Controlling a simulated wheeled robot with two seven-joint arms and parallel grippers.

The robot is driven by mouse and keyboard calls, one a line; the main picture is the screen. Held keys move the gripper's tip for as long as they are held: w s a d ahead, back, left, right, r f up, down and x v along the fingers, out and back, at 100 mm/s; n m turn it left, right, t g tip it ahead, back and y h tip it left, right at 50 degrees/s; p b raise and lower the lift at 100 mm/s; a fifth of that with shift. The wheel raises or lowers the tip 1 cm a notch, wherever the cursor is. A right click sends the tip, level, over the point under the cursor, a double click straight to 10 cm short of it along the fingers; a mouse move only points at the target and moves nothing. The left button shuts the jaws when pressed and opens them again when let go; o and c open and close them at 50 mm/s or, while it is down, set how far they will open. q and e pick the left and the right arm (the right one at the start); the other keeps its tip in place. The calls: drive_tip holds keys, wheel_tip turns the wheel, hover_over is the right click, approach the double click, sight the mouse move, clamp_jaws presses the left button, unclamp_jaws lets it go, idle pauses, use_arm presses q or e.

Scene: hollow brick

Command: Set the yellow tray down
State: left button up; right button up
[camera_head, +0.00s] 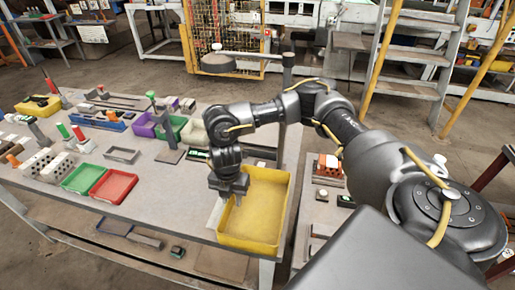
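The yellow tray (262,215) is at the front right corner of the workbench (170,218). It looks empty, and its right side reaches the table's right edge. I cannot tell whether it rests fully on the table or is slightly raised. My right gripper (229,196) points down at the tray's left wall, with its fingers around or beside that wall. The fingertips are small and partly hidden, so I cannot tell whether they grip it. My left gripper is not in view.
A red tray (114,186) and a green tray (82,178) lie left on the bench. Hollow bricks (47,166) stand at the far left. Purple, green and white bins sit behind my gripper. A lower side table (322,215) with bricks (328,168) stands to the right. Bench space left of the yellow tray is clear.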

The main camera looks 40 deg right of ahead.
clamp_jaws()
idle(0.4)
drive_tip(key=shift+r, duration=0.45)
wheel_tip(320, 180, up, 2)
drive_tip(key=shift+w+r+b, duration=0.1)
drive_tip(key=shift+b, duration=0.25)
drive_tip(key=s+r+p, duration=1)
drive_tip(key=s+p, duration=0.1)
drive_tip(key=s, duration=0.3)
drive_tip(key=shift+a+p, duration=0.15)
drive_tip(key=shift+p, duration=0.25)
